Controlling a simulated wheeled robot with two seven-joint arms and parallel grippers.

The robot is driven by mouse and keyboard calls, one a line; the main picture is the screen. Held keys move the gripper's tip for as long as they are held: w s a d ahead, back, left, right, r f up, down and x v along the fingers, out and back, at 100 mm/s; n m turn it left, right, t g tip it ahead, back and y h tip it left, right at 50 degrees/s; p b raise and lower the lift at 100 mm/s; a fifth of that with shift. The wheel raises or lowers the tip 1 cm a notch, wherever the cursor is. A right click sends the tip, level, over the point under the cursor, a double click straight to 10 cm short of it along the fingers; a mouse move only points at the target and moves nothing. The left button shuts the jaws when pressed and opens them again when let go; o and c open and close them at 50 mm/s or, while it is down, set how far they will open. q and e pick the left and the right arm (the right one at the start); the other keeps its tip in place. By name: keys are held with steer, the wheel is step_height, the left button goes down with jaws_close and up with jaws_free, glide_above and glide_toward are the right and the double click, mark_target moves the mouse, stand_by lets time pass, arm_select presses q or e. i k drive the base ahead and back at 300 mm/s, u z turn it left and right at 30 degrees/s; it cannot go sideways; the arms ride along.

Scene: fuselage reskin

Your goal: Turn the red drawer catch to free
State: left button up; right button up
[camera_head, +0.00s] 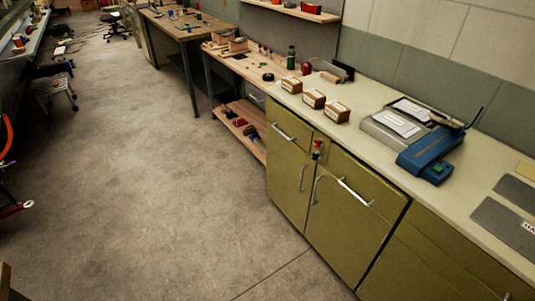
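A small red catch (319,143) is on the front of the olive-green cabinet (335,225), just below the worktop edge and between two drawer fronts. A pale and dark part shows right under the red; it is too small to tell which way the catch is turned. The left drawer (290,131) and the right drawer (352,178) each have a bar handle and look closed. Neither of my grippers is in view.
Several small boxes (313,98) stand on the pale worktop (365,103) above. A blue device (428,150) and grey plates (510,222) lie further right. The concrete floor (170,210) before the cabinet is clear. A wooden workbench (240,62) stands beyond.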

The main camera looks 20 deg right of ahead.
mark_target(319, 143)
steer(key=u, duration=0.55)
steer(key=i, duration=1.95)
steer(key=z, duration=1.1)
